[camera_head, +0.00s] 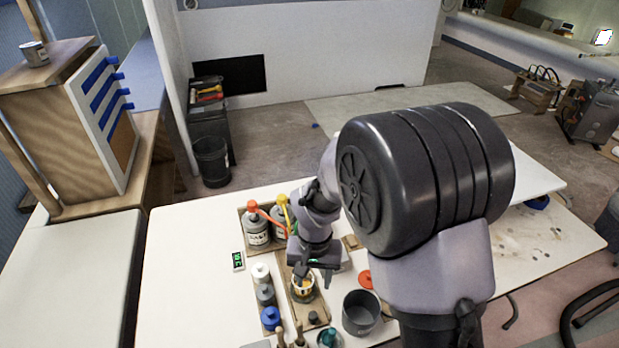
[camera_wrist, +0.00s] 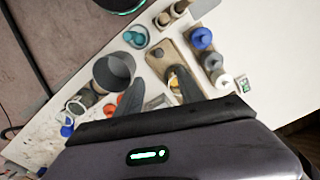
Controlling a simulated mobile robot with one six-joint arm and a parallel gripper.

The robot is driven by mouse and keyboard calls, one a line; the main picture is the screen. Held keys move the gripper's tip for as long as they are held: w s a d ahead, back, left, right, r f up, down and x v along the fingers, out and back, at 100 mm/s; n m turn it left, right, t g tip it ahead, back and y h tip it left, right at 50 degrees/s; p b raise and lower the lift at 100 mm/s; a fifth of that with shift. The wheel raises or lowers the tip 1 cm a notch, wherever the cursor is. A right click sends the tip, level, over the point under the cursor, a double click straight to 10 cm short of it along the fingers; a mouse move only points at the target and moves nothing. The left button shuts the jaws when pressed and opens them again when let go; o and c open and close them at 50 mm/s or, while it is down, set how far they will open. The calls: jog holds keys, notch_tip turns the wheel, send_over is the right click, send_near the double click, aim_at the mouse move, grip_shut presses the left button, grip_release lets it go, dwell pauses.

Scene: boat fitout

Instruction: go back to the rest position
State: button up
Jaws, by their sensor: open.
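My gripper (camera_head: 316,275) hangs over the white worktop (camera_head: 180,260), fingers pointing down. In the wrist view its two dark fingers (camera_wrist: 160,92) stand apart with a gap between them. A small cup with yellow-orange contents (camera_head: 303,288) stands on a wooden board just below and beside the fingers. It also shows in the wrist view (camera_wrist: 174,80), close to one finger and partly hidden by it. I cannot tell whether they touch. My arm hides part of the worktop behind it.
A grey pot (camera_head: 361,313) stands right of the board. White, grey and blue-capped bottles (camera_head: 271,318) line its left side. Two bottles with red and yellow tops (camera_head: 257,229) stand behind. A small digital display (camera_head: 238,261) lies left. The worktop's left part is clear.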

notch_tip(320, 180, up, 8)
jog(key=s+d+m+t+b, duration=0.1)
jog(key=s+d+b, duration=0.1)
jog(key=d, duration=0.1)
jog(key=s+d+r+m+t+y+b, duration=0.1)
jog(key=s+d+r+t, duration=0.1)
jog(key=s+r, duration=0.3)
jog(key=s+d+r+m+t+y+b, duration=0.1)
jog(key=s+d+r+t+b, duration=0.1)
jog(key=s, duration=0.8)
notch_tip(320, 180, up, 3)
jog(key=shift+s+d+f+t, duration=0.15)
jog(key=shift+s+d+t, duration=0.2)
jog(key=shift+d, duration=0.25)
jog(key=shift+w, duration=0.1)
